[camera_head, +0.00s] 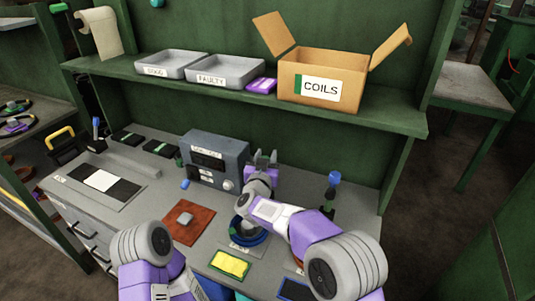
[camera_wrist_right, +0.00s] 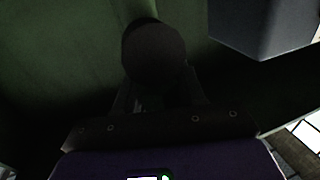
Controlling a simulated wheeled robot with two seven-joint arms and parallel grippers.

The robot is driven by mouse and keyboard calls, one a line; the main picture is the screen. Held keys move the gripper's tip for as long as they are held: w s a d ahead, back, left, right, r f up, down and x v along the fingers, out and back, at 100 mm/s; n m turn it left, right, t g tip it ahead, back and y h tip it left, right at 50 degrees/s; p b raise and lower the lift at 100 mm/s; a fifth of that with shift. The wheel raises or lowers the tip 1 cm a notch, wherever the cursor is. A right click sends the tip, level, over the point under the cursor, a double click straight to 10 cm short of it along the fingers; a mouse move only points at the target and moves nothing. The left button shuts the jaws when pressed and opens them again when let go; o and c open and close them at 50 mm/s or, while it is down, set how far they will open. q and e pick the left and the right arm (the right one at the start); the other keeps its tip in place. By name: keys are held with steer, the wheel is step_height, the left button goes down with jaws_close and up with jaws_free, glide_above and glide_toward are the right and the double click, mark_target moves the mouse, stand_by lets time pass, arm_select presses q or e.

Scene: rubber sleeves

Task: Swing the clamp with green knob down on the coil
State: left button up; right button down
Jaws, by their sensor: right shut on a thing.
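The coil (camera_head: 262,238) is a blue ring in the head view, set on the bench in front of the grey box and partly hidden by my right arm. My right gripper (camera_head: 262,158) is behind the coil, raised beside the grey box, with its fingers pointing up and away. In the right wrist view a dark round knob (camera_wrist_right: 153,52) sits between the fingers, which are shut on it. Its green colour cannot be made out in the shade. The rest of the clamp is hidden by my gripper and arm. My left gripper is out of view.
A grey instrument box (camera_head: 213,160) stands just left of my right gripper. A blue-knobbed upright (camera_head: 333,180) stands to the right. The shelf above carries a cardboard box (camera_head: 310,85) and grey trays (camera_head: 225,70). A brown mat (camera_head: 187,222) and yellow pad (camera_head: 230,264) lie in front.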

steer(key=s, duration=0.1)
steer(key=s+a+p, duration=0.1)
steer(key=shift+s+r, duration=0.15)
steer(key=shift+s, duration=0.2)
steer(key=shift+s+a+f, duration=0.15)
steer(key=shift+s+a, duration=0.1)
steer(key=shift+s, duration=0.3)
steer(key=shift+s+a+f, duration=0.1)
steer(key=shift+s+a, duration=0.1)
steer(key=shift+s, duration=0.3)
steer(key=shift+s+a+f, duration=0.15)
steer(key=shift+s+a, duration=0.1)
steer(key=shift+s, duration=0.3)
steer(key=c, duration=1.1)
jaws_free()
steer(key=o, duration=0.3)
steer(key=shift+s+r, duration=0.1)
steer(key=shift+s, duration=0.15)
steer(key=shift+o, duration=0.2)
steer(key=s+p, duration=0.1)
steer(key=s, duration=0.6)
steer(key=shift+s+p, duration=0.15)
steer(key=shift+p, duration=0.15)
steer(key=shift+a+f, duration=0.1)
steer(key=shift+f, duration=0.1)
